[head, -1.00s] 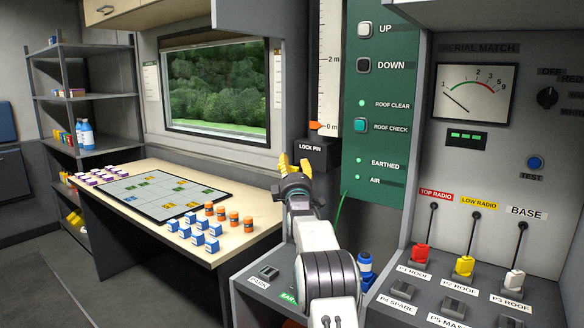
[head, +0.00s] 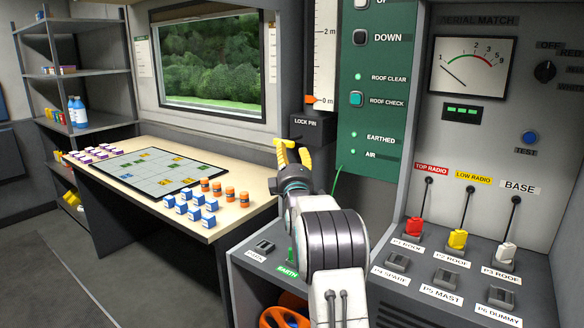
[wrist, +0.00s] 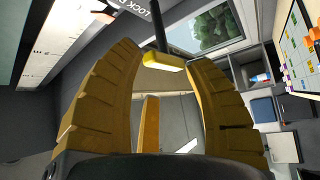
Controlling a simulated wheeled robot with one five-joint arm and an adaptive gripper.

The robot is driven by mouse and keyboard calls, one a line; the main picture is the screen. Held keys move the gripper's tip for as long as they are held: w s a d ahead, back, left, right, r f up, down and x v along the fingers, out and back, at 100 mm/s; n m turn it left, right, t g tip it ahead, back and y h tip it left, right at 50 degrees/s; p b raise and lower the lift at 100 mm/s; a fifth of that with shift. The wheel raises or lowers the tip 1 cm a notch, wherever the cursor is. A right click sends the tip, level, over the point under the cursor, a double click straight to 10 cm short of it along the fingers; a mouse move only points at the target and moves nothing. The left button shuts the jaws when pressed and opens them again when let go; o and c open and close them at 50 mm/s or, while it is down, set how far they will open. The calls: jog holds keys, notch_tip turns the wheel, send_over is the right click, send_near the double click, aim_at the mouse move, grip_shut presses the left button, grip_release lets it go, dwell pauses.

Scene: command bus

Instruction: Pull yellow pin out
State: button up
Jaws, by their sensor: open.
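The wrist view shows a yellow bar (wrist: 164,61) at the end of a dark rod, which looks like the pin's handle. It sits between the two thick yellow fingers of my gripper (wrist: 163,72), and small gaps seem to separate it from them. I cannot tell its exact depth between them. A narrow yellow piece stands lower between the fingers, probably part of my gripper. In the head view my gripper (head: 293,153) is open, fingers up, just below the dark box marked LOCK PIN (head: 305,124). There the pin is hard to tell from the yellow fingers.
A green panel (head: 372,100) with buttons and lamps is right of the box. The grey console (head: 440,285) with red, yellow and white levers is at right. A table (head: 140,150) with blue and orange pieces is at left. An orange wheel (head: 283,318) is below.

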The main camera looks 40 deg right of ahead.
jog(key=shift+v, duration=2.45)
